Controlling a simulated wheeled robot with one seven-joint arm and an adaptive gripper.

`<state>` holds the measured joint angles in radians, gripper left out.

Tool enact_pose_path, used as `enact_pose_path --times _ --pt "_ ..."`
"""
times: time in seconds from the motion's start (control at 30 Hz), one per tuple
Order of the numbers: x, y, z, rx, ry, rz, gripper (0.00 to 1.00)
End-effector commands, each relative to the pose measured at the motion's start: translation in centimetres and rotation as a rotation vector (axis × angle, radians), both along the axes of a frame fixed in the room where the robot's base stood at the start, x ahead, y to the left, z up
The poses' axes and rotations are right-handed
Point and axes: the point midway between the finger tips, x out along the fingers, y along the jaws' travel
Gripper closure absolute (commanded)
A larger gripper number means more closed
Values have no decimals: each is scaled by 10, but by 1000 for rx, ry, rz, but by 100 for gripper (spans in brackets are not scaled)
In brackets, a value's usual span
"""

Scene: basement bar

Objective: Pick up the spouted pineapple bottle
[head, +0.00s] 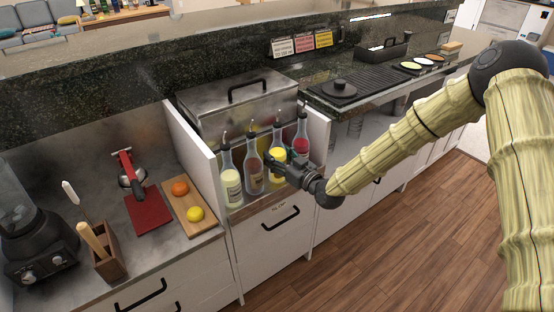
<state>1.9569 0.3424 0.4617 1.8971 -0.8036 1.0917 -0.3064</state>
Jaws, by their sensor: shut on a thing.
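The spouted pineapple bottle, the one with yellow content (278,154), stands upright in a row of spouted bottles in the steel well at the counter's front. My gripper (272,163) reaches in from the right and is shut on this bottle at about mid-height. The gripper hides part of the bottle's body and its lower side. I cannot tell whether its base is off the well floor. A brown-tinted bottle (253,174) stands close on its left, and a red bottle (302,145) close on its right.
A pale yellow-white bottle (231,183) stands at the row's left end. White panels flank the well, and a steel lidded box (238,106) is behind it. A cutting board (184,214) with an orange and a lemon lies to the left. Open floor is at the lower right.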

Motion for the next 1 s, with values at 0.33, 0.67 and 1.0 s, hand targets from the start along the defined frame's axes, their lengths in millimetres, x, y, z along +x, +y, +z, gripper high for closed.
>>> enact_pose_path --times 0.33,0.67,1.0 --pt "1 0 25 0 -5 0 89" --pt "-40 -28 41 2 1 -1 89" --pt "-100 -70 47 1 1 -1 89"
